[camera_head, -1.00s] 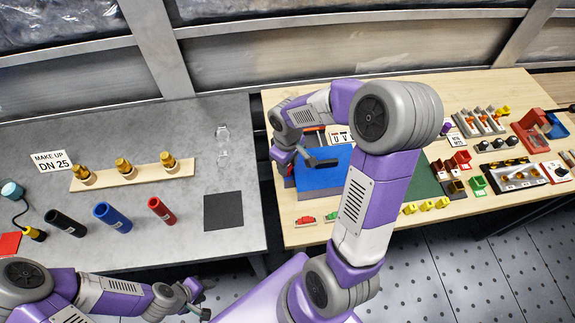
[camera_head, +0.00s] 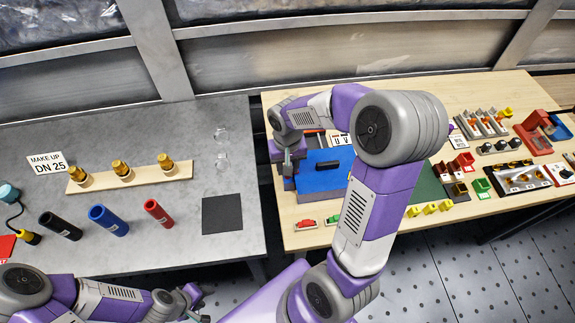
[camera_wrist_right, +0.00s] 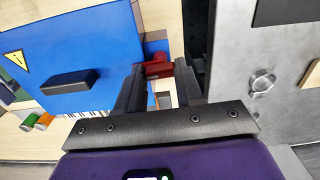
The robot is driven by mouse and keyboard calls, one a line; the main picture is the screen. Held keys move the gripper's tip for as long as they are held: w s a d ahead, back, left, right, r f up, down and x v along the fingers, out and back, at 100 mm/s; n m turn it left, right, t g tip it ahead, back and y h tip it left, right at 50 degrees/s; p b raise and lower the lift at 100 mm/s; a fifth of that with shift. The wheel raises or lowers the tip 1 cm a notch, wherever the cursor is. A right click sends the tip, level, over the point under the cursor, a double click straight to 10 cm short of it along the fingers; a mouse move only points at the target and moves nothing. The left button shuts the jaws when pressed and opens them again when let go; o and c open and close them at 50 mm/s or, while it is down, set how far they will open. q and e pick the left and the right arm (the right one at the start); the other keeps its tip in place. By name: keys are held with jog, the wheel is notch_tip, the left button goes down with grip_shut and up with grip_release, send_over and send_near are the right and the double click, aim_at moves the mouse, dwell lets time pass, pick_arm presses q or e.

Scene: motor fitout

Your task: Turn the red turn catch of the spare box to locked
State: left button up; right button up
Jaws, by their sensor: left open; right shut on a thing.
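The spare box, a blue box (camera_head: 325,180) with a black handle on its face, sits on the wooden table; it also fills the upper left of the right wrist view (camera_wrist_right: 75,55). Its red turn catch (camera_wrist_right: 157,67) shows at the box's edge between my right fingertips. My right gripper (camera_wrist_right: 157,80) is shut on the catch, and the fingers hide part of it. In the head view my right gripper (camera_head: 287,168) points down at the box's left side, and the catch is hidden there. My left gripper (camera_head: 197,302) is open and empty, low in front of the grey table.
The grey table (camera_head: 120,220) holds black, blue and red cylinders, a strip of brass fittings and a dark square mat (camera_head: 222,214). Small coloured parts and a red vice-like fixture (camera_head: 535,130) stand at the right. A gap separates the two tables.

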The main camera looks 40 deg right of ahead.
dwell(0.3)
jog(key=o, duration=1)
jog(key=shift+o, duration=0.2)
notch_tip(320, 180, up, 8)
jog(key=shift+f+p, duration=0.2)
jog(key=shift+p, duration=0.7)
